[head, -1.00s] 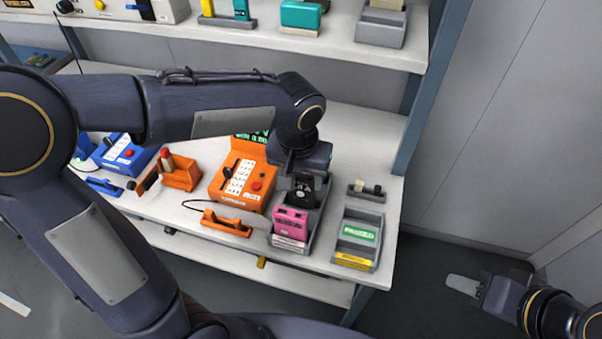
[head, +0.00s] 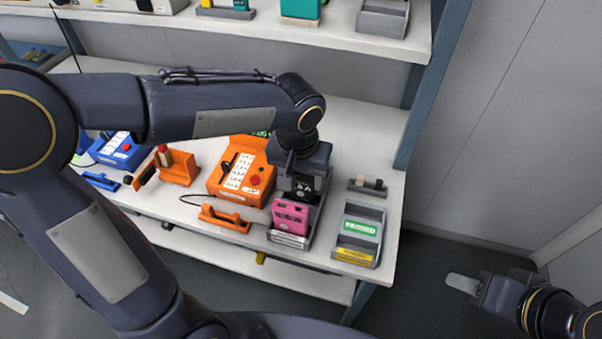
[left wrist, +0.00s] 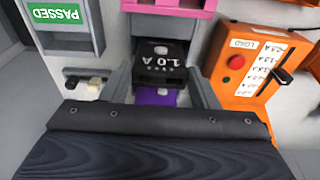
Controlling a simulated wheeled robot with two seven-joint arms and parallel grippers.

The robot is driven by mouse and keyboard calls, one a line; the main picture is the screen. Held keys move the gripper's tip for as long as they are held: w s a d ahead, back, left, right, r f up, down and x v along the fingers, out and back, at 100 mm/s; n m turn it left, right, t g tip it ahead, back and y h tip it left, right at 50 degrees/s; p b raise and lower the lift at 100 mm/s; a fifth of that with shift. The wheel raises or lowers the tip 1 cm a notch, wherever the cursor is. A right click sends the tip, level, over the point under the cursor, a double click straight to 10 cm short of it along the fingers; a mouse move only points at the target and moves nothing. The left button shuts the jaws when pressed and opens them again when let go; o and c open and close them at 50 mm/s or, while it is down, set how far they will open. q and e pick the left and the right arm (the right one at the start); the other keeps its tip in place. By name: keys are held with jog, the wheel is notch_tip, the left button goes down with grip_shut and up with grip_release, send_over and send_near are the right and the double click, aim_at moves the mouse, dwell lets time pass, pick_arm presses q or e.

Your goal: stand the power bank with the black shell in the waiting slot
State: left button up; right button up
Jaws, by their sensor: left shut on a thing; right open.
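The power bank with the black shell, marked "1.0 A" (left wrist: 163,62), is between the two grey fingers of my left gripper (left wrist: 161,82) in the left wrist view. In the head view my left gripper (head: 300,194) is over the grey tray (head: 290,240), shut on the black power bank and just behind a pink power bank (head: 290,216). A purple power bank (left wrist: 156,97) shows beside the black one in the left wrist view. My gripper hides much of the tray. I cannot tell which place is the waiting slot. My right gripper (head: 462,284) is open and empty, off the table.
An orange load box (head: 240,170) with a red button stands left of the tray. An orange clip piece (head: 225,219) lies in front of it. A grey tray labelled PASSED (head: 378,210) and a small grey holder (head: 366,189) are to the right. A shelf (head: 340,45) runs above.

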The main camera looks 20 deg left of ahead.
pick_arm(q)
jog(key=shift+f+b, duration=0.35)
jog(key=shift+f, duration=0.2)
jog(key=o, duration=1.1)
jog(key=r, duration=0.5)
jog(key=s+r+p, duration=0.1)
jog(key=r, duration=0.1)
jog(key=shift+r, duration=0.35)
jog(key=s+a+t+h+p, duration=0.1)
jog(key=s+a, duration=0.2)
jog(key=s, duration=0.2)
jog(key=s+a+n+t+h+p, duration=0.1)
jog(key=s+a, duration=0.2)
jog(key=s, duration=0.2)
jog(key=s+a+n+t+h+p, duration=0.1)
jog(key=s+a+t+p, duration=0.1)
jog(key=s, duration=0.3)
jog(key=shift+s+a+f+h, duration=0.1)
jog(key=shift+a+h, duration=0.3)
jog(key=shift+a, duration=0.2)
